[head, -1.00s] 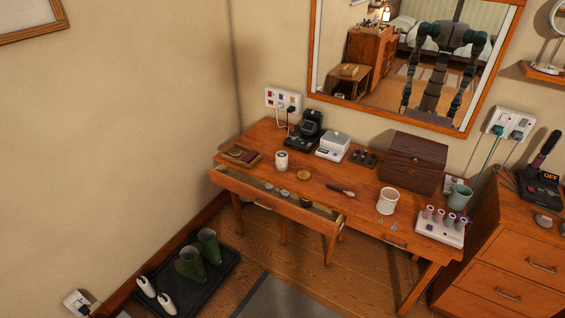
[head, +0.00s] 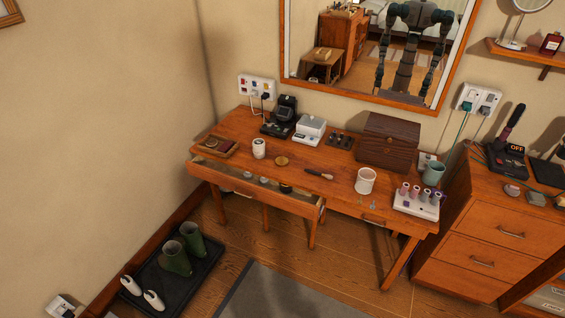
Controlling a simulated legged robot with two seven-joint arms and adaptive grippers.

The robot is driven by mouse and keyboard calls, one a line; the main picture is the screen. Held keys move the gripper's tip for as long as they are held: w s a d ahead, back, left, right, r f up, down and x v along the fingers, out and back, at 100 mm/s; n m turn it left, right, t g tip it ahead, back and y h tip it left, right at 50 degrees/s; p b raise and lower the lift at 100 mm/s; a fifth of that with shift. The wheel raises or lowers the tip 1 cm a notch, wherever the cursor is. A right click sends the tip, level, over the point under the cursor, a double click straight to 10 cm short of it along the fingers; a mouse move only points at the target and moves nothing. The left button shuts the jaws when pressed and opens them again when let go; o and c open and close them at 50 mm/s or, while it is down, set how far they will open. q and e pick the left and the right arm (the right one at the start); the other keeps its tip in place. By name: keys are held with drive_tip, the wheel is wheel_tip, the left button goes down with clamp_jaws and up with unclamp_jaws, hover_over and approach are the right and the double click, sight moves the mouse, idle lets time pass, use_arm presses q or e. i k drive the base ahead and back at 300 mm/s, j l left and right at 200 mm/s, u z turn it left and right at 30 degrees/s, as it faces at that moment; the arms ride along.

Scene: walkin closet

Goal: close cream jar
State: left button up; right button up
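A small white jar (head: 259,148) with a dark spot on its side stands upright on the left part of the wooden desk (head: 235,128). A round tan disc (head: 281,161), which looks like a lid, lies flat on the desk just right of it. A larger white cup-shaped container (head: 365,180) stands further right; I cannot tell for sure which of the two is the cream jar. Neither of my grippers shows directly. My body and arms show only as a small reflection in the mirror, too small to read the grippers.
The desk's front drawer (head: 257,184) is pulled out with several small items in it. A dark wooden box (head: 388,143), a white stand with several rollers (head: 416,203) and a brush (head: 319,174) occupy the desk. Boots on a black tray (head: 196,275) stand on the floor, left.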

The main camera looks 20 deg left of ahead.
sight(259, 151)
drive_tip(key=i+j, duration=1.1)
drive_tip(key=k+j+u, duration=0.05)
drive_tip(key=j, duration=0.05)
